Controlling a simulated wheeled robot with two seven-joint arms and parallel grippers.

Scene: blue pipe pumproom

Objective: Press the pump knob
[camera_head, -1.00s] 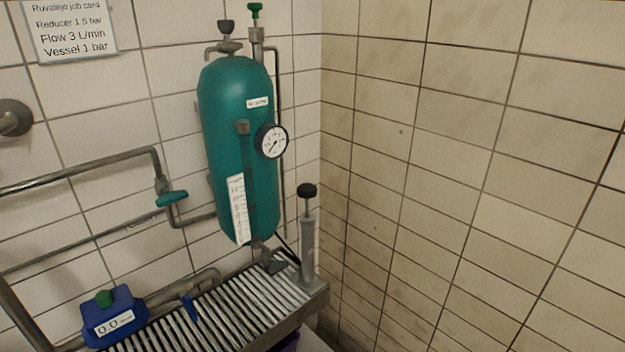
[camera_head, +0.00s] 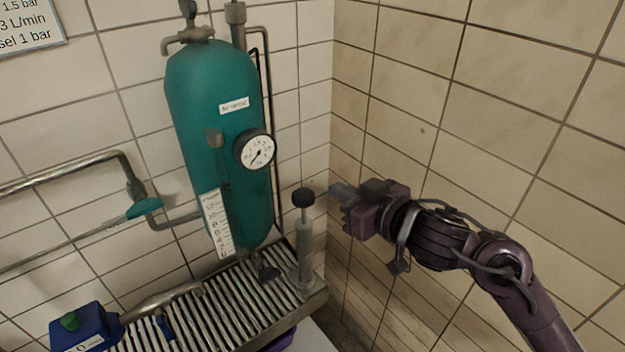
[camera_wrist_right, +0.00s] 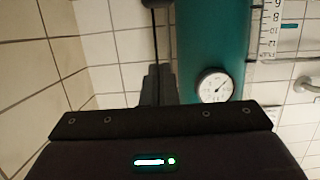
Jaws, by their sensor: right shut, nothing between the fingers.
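The black pump knob (camera_head: 303,197) tops a thin rod on the upright grey hand pump (camera_head: 304,250) at the right end of the slatted rack. My right gripper (camera_head: 338,190) is shut and empty, just right of the knob at about its height in the picture. A small gap shows between fingertips and knob. In the right wrist view the shut fingers (camera_wrist_right: 158,85) point up the picture, and a dark round part, probably the knob, is cut off at the top edge. My left gripper is not in view.
A green vessel (camera_head: 215,120) with a pressure gauge (camera_head: 254,149) stands left of the pump. The slatted rack (camera_head: 235,300) runs below. A blue meter box (camera_head: 88,325) is at the lower left. A tiled wall (camera_head: 520,130) closes the right side behind my arm.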

